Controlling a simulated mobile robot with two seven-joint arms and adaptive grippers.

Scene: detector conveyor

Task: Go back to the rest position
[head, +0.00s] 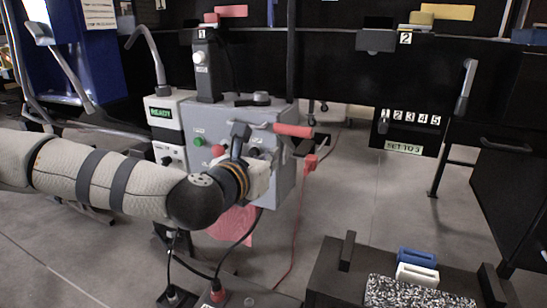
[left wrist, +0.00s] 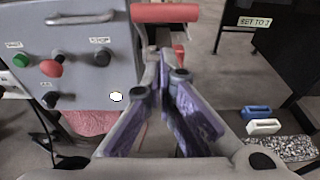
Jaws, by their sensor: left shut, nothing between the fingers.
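My left arm reaches in from the left in the head view. Its gripper (head: 312,145) is in front of a grey control box (head: 225,115), at the box's right side, close to a red bar handle (head: 293,131). In the left wrist view the purple-padded fingers of my left gripper (left wrist: 166,62) come together at the tips with nothing between them. The red handle (left wrist: 165,13) is just beyond the tips there; I cannot tell whether they touch it. My right gripper is in neither view.
The box carries a green button (left wrist: 22,60) and a red knob (left wrist: 51,68). A green READY display (head: 161,113) is at its left. A dark tray (head: 330,265) with blue and white blocks stands at the lower right. Open floor (head: 375,200) lies between.

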